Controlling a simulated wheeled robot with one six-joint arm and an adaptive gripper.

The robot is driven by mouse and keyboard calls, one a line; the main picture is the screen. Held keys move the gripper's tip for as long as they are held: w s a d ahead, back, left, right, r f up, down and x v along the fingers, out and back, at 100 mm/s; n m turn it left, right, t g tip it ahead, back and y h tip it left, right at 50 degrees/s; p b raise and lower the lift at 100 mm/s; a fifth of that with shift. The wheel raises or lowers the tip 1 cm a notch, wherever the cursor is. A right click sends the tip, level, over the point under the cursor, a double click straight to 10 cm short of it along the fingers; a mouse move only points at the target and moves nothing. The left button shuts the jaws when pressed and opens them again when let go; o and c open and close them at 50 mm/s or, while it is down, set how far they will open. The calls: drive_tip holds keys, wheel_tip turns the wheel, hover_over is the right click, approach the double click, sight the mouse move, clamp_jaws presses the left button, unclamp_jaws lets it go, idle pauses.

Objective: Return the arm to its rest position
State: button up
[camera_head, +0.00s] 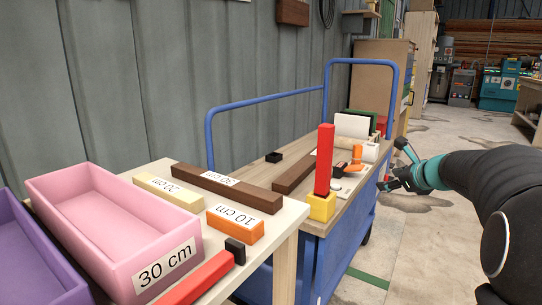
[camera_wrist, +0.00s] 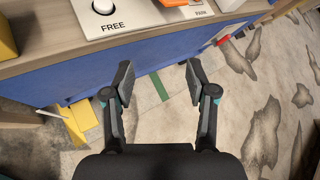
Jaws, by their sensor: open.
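My gripper (camera_head: 396,172) hangs beside the right side of the blue cart (camera_head: 338,250) in the head view, at the end of my black arm with a teal band. In the wrist view my gripper (camera_wrist: 158,78) has its two fingers spread wide, with only the floor and the cart's blue side between and beyond them. It is empty and appears clear of the cart's edge. The arm reaches in from the right and is bent out over the floor.
The cart top holds an upright red block in a yellow holder (camera_head: 321,206). A pink tray (camera_head: 110,225) marked 30 cm and several labelled blocks sit on the left table. In the wrist view a panel reads FREE (camera_wrist: 130,18). Floor (camera_head: 425,240) right of the cart is open.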

drive_tip(key=s+a+f+n+g+p, duration=0.1)
drive_tip(key=s+a+f+n+g, duration=0.25)
drive_tip(key=s+n, duration=0.4)
drive_tip(key=s+a+f+n+g+p, duration=0.1)
drive_tip(key=s+a+f+n+g, duration=0.1)
drive_tip(key=s+a+f+n, duration=0.4)
drive_tip(key=s+a+r+n+h+p, duration=0.1)
drive_tip(key=s+n, duration=0.3)
drive_tip(key=s, duration=0.4)
drive_tip(key=s+a+r+n+h+p, duration=0.1)
drive_tip(key=s+a+r+n+p, duration=0.2)
drive_tip(key=s, duration=0.5)
drive_tip(key=s+a+r+n+h+p, duration=0.1)
drive_tip(key=s+a+r+n+p, duration=0.1)
drive_tip(key=s+n, duration=0.5)
drive_tip(key=shift+s+a+r+g, duration=0.35)
drive_tip(key=shift+s+a, duration=0.35)
drive_tip(key=shift+s, duration=0.2)
